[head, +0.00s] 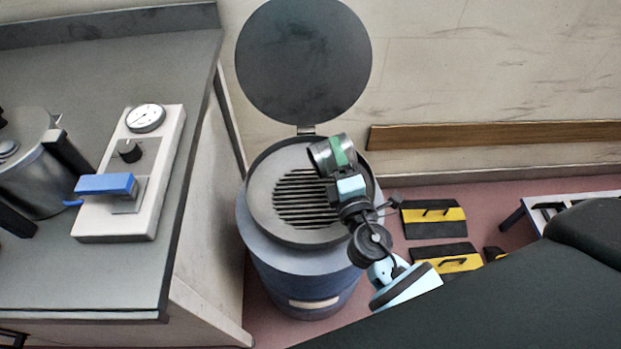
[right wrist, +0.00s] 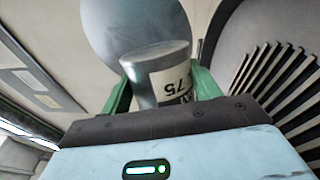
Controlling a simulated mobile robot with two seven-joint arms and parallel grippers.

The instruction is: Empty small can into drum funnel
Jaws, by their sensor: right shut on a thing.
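The small can (head: 319,156) is a metal can held on its side above the drum funnel, one end turned to the left. In the right wrist view the can (right wrist: 160,72) shows a white label with an upside-down "75". My right gripper (head: 341,153) is shut on the can, with its green fingers on either side of it. The drum funnel (head: 262,180) is round and grey with a dark slatted grate, on top of the blue-grey drum (head: 300,275). I cannot tell what is inside the can. My left gripper is not in view.
The round funnel lid (head: 303,60) stands open behind the funnel. A grey bench (head: 120,285) at left holds a metal pot (head: 35,165) and a white device with a gauge (head: 150,165). Black-and-yellow items (head: 434,217) lie on the floor at right, near a low grey stand (head: 560,203).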

